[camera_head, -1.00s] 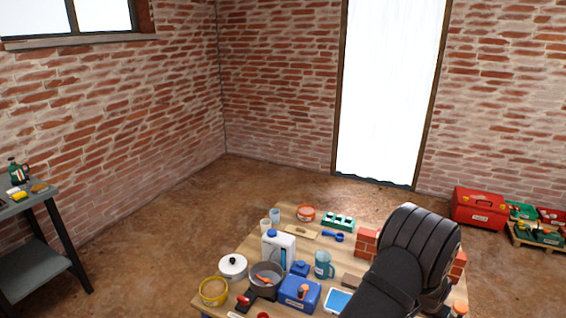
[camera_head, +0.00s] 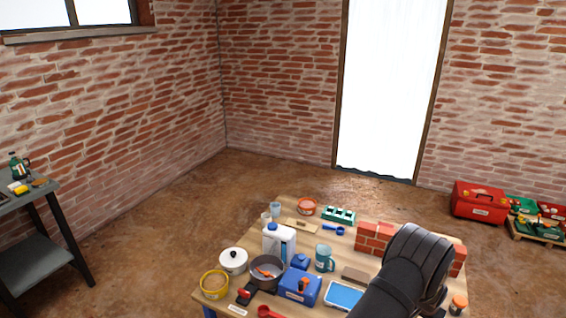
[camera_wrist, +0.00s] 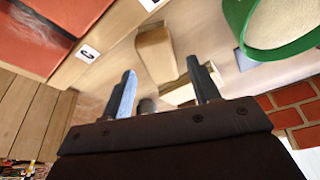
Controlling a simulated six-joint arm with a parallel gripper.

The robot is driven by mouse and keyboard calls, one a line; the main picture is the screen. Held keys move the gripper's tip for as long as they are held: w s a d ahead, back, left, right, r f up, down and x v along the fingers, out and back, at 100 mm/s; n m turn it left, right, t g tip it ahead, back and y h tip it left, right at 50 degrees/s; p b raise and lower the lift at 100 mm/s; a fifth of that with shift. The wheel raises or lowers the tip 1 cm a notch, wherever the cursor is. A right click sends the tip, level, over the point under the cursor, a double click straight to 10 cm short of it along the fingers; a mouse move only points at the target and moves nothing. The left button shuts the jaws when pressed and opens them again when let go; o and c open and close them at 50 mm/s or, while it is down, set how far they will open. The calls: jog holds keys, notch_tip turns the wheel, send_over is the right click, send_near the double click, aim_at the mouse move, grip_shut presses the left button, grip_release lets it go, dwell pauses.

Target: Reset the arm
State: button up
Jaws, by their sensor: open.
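My gripper (camera_wrist: 168,92) shows in the wrist view with its two dark fingers apart and nothing held between them. Past the fingertips is a pale wooden piece (camera_wrist: 155,52), apart from the fingers as far as I can tell. In the head view my dark arm reaches over the right front of the wooden table (camera_head: 225,296) and hides part of a low red brick wall (camera_head: 374,236). The gripper itself is not visible in the head view.
The table holds a white jug (camera_head: 279,242), a grey pot (camera_head: 266,272), a blue box (camera_head: 300,288), a teal mug (camera_head: 324,258) and a green crate (camera_head: 339,215). A red toolbox (camera_head: 479,202) stands on the floor at right. A grey side table (camera_head: 40,258) stands at left.

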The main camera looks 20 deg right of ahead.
jog(key=s+r, duration=0.2)
jog(key=s, duration=0.1)
jog(key=s+a+r, duration=0.1)
jog(key=s+r, duration=0.2)
jog(key=s, duration=0.1)
jog(key=s+r, duration=0.2)
jog(key=s, duration=0.2)
jog(key=shift+s+a+r, duration=0.1)
jog(key=shift+a+r, duration=0.1)
jog(key=shift+a, duration=0.05)
jog(key=w+a+r+n, duration=0.1)
jog(key=w+a+n, duration=0.1)
jog(key=w+a, duration=0.55)
jog(key=w+a+r+n, duration=0.1)
jog(key=w+a, duration=0.3)
jog(key=w, duration=0.6)
jog(key=w+a+n, duration=0.2)
jog(key=w+a, duration=0.5)
jog(key=a, duration=0.2)
jog(key=w+a+r+n+t+y, duration=0.1)
jog(key=w+a+n, duration=0.1)
jog(key=w+a, duration=0.4)
jog(key=a, duration=0.4)
jog(key=shift+w+a+r, duration=0.15)
jog(key=shift+w+r, duration=0.1)
jog(key=shift+w, duration=0.15)
jog(key=shift+o, duration=0.4)
